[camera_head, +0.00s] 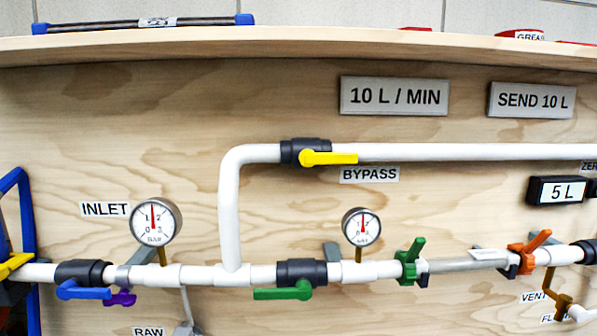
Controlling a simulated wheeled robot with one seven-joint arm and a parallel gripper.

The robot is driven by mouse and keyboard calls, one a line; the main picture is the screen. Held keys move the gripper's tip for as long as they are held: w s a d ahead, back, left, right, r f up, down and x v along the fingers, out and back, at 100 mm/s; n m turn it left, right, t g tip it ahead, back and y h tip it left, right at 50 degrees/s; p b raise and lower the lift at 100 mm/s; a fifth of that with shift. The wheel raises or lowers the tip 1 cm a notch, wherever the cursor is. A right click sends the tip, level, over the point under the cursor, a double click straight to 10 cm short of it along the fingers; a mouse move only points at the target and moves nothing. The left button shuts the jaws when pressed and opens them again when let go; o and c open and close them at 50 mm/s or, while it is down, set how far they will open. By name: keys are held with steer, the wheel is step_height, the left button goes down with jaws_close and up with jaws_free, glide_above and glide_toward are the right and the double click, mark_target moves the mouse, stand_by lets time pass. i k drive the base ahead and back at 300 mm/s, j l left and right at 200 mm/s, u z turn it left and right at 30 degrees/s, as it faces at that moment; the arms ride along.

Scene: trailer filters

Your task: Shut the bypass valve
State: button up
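The bypass valve (306,152) is a dark body on the upper white pipe, left of centre, above the "BYPASS" label (370,175). Its yellow lever (330,158) points right and lies along the pipe. Nothing covers the valve or its lever. My gripper does not show in this view.
Below runs a lower pipe with a blue-lever valve (84,291), a green-lever valve (284,293) and two gauges (156,221) (361,227). Green (411,262) and orange (528,255) handles stand to the right. A wooden shelf (300,45) overhangs. The panel around the yellow lever is mostly clear.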

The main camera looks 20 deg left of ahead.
mark_target(308, 158)
steer(key=u, duration=0.95)
